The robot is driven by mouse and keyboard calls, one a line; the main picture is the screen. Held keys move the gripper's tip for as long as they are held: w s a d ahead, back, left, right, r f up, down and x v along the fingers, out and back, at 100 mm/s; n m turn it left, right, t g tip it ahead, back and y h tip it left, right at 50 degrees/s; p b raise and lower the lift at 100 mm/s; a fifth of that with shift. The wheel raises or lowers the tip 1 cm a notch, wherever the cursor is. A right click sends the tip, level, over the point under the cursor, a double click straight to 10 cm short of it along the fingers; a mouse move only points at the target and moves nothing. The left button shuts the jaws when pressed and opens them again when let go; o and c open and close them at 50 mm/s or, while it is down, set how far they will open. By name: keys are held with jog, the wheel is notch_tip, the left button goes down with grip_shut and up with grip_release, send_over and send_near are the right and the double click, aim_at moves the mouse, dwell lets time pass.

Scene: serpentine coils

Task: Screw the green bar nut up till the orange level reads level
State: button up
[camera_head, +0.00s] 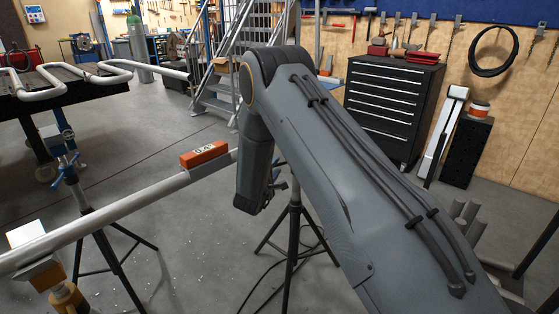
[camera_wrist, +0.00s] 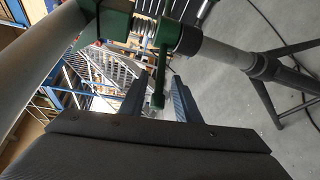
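The orange level (camera_head: 204,154) sits on top of the long grey pipe (camera_head: 120,208) in the head view. Its small display shows digits that look like 0.4-something, too small to read surely. In the wrist view the green bar nut (camera_wrist: 161,70) has one arm pointing toward me on the stand's screw. My gripper (camera_wrist: 157,85) is open, with its two dark fingers on either side of that green arm. Narrow gaps seem to show between fingers and bar. In the head view my arm mostly hides the gripper and the green nut.
A dark tripod stand (camera_head: 293,225) is below my arm. The wrist view shows the pipe (camera_wrist: 40,55) close at upper left. A black tool cabinet (camera_head: 392,105) stands behind.

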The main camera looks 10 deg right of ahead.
jog(key=x, duration=0.4)
jog(key=shift+d, duration=0.35)
jog(key=shift+x, duration=0.8)
jog(key=shift+a, duration=0.1)
jog(key=shift+c, duration=0.5)
grip_shut()
